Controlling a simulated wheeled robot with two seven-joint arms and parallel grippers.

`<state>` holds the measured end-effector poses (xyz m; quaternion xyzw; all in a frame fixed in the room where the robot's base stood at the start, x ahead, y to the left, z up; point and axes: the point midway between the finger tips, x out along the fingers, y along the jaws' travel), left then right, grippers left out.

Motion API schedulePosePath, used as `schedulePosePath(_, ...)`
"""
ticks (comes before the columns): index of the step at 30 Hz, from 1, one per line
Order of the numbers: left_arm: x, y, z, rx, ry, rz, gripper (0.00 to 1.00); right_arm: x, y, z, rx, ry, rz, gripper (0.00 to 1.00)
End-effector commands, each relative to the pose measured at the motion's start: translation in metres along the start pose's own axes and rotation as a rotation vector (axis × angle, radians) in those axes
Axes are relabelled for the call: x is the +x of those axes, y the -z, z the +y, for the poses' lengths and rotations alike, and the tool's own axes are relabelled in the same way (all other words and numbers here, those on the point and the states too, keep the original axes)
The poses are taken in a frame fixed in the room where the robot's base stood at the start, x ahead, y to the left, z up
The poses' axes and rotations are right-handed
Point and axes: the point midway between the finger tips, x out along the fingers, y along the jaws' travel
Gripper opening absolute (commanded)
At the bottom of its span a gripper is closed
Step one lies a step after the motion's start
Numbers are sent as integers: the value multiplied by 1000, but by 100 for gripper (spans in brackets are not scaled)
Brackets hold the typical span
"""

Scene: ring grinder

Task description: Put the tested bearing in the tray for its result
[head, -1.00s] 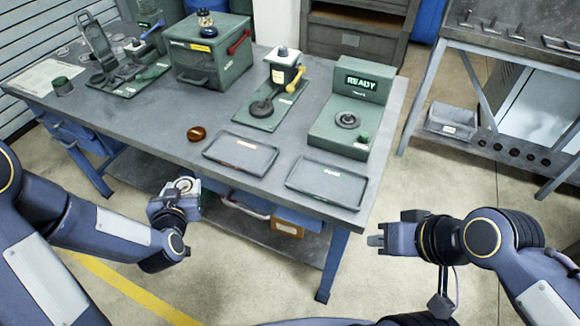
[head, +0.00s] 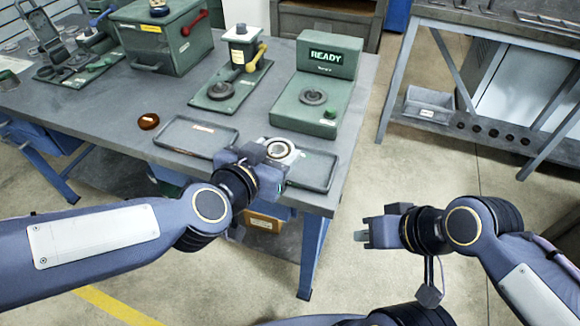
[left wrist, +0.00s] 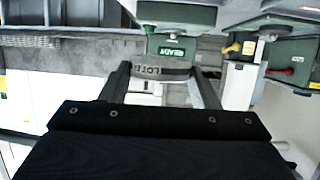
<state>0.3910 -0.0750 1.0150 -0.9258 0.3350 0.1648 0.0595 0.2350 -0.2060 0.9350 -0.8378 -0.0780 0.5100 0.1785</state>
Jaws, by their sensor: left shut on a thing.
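My left gripper (head: 272,153) is shut on the bearing (head: 281,149), a pale metal ring with a dark, brownish centre. In the left wrist view the bearing (left wrist: 160,71) sits between the two fingers (left wrist: 163,84), with "LOT" lettering on its rim. The tester (head: 290,122) behind shows "READY". My right gripper (head: 362,237) is off the table, and its finger gap is unclear.
A press with a yellow handle (head: 262,52) and a green box with a red lever (head: 195,20) stand on the bench (head: 120,100). A brown round piece (head: 148,121) lies left of the trays. A metal side table (head: 470,40) stands right, across open floor.

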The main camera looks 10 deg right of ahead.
Motion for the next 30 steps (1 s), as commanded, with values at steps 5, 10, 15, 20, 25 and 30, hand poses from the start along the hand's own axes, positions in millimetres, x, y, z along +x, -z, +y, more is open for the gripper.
schedulePosePath(5, 50, -17, -4, -2, 1, -4, 21, 18, -9, 8, 0, 0, 0, 0)
schedulePosePath(10, 80, -32, -6, -3, 3, 0, 21, 26, -13, 12, 0, 0, 0, 0)
schedulePosePath(15, 92, -36, -6, -1, 2, 3, 21, 28, -14, 13, 0, 0, 0, 0)
schedulePosePath(20, 103, -47, -7, -2, 3, 0, 21, 32, -16, 15, 0, 0, 1, 0)
schedulePosePath(25, 110, -69, -7, -3, 3, 1, 21, 40, -20, 18, 0, 0, 0, 0)
schedulePosePath(30, 110, -68, -6, -1, 2, 5, 21, 38, -19, 18, 0, 0, 0, 0)
